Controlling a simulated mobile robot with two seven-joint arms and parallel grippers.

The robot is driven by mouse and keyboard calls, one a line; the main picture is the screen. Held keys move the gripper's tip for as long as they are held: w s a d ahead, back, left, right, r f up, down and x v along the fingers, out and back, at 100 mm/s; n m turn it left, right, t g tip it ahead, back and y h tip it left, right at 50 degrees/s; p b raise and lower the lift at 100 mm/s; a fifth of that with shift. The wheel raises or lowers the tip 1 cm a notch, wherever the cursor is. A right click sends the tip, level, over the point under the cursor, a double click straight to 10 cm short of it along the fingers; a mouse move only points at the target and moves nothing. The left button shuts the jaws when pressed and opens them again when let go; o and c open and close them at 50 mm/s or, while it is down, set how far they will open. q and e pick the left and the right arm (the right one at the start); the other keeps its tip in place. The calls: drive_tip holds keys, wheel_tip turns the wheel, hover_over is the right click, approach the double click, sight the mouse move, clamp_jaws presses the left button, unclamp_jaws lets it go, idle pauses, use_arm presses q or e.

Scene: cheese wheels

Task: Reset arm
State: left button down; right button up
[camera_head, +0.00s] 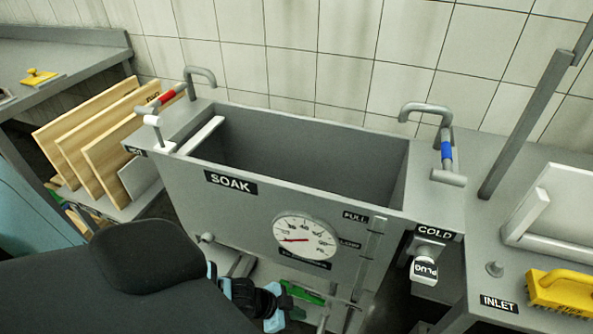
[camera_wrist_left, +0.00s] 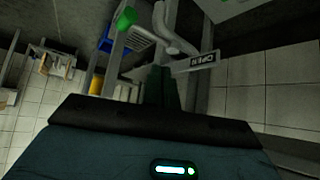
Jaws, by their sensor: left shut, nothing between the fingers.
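My left arm comes in from the lower left in the head view, with black and light-blue parts (camera_head: 250,299) at its end, low in front of the soak tank (camera_head: 190,215). The fingers of my left gripper (camera_wrist_left: 164,88) show dark and close together in the left wrist view; they are shut and empty. A grey pipe (camera_wrist_left: 172,33) with a green knob (camera_wrist_left: 125,18) and an upside-down label plate (camera_wrist_left: 203,62) appear beyond the fingers. I cannot tell whether anything touches them. My right gripper is not in view.
The tank's hot tap (camera_head: 168,95) and cold tap (camera_head: 446,150) stand at its rim, with a dial (camera_head: 305,236) on its front. Wooden boards (camera_head: 120,150) stand at left. A yellow brush (camera_head: 562,291) lies on the right counter beside the inlet label (camera_head: 498,303).

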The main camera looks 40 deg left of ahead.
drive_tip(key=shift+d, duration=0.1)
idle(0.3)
